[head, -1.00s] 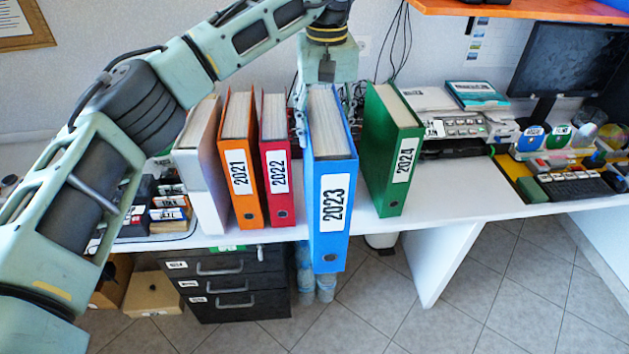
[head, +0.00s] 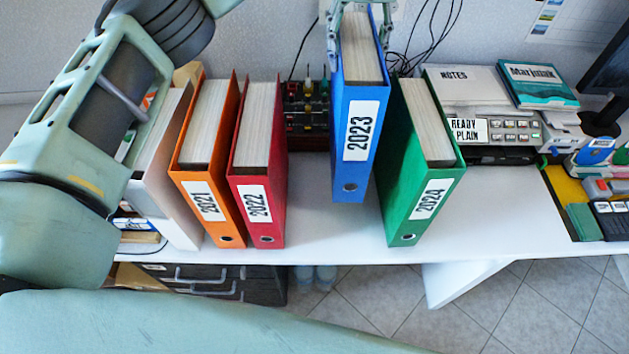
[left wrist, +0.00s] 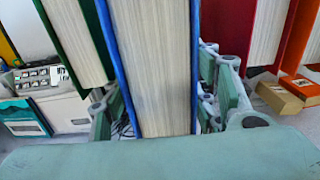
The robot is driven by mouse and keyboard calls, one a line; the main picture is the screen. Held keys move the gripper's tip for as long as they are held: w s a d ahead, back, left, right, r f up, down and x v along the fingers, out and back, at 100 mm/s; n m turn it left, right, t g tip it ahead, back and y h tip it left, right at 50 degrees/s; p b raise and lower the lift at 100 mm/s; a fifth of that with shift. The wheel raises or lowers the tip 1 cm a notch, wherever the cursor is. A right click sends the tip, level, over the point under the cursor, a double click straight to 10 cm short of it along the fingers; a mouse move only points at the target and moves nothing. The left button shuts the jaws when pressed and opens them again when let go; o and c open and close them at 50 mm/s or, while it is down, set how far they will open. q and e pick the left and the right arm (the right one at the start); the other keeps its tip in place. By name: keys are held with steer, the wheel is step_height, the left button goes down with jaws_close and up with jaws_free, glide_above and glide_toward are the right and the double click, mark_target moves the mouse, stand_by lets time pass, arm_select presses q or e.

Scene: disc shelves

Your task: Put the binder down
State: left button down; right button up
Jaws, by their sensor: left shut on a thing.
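The blue 2023 binder (head: 359,120) is upright, between the red 2022 binder (head: 256,160) and the green 2024 binder (head: 422,165). My left gripper (head: 362,30) is shut on its upper back part; the fingers show on both sides of it. In the left wrist view the blue binder (left wrist: 152,70) sits between the two finger pads. Its lower front edge appears above the white desk top (head: 330,225); the exact height cannot be told. My right gripper is not in view.
An orange 2021 binder (head: 208,165) and a white binder (head: 165,170) stand left of the red one. A dark rack (head: 306,105) stands behind the gap. The desk between red and green binders is bare in front. Notes and a keypad device (head: 490,130) are at right.

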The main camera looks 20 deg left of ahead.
arm_select(q)
steer(key=shift+w+a, duration=0.1)
steer(key=shift+w, duration=0.05)
steer(key=shift+s+a+f, duration=0.15)
steer(key=shift+s+f, duration=0.05)
steer(key=s+a+f+p, duration=0.5)
steer(key=s+a+f, duration=0.1)
steer(key=s+f, duration=0.4)
steer(key=shift+s+a, duration=0.2)
steer(key=c, duration=1.2)
jaws_free()
steer(key=shift+f, duration=0.25)
steer(key=shift+o, duration=1)
steer(key=shift+w+a+f, duration=0.1)
steer(key=shift+w, duration=0.2)
steer(key=shift+w+a+f, duration=0.15)
steer(key=shift+w, duration=0.35)
steer(key=r+b, duration=0.1)
steer(key=r, duration=0.3)
steer(key=r+b, duration=0.1)
steer(key=r, duration=0.3)
steer(key=r+b, duration=0.1)
steer(key=r, duration=0.3)
steer(key=shift+s+d+r+b, duration=0.3)
steer(key=shift+b, duration=0.1)
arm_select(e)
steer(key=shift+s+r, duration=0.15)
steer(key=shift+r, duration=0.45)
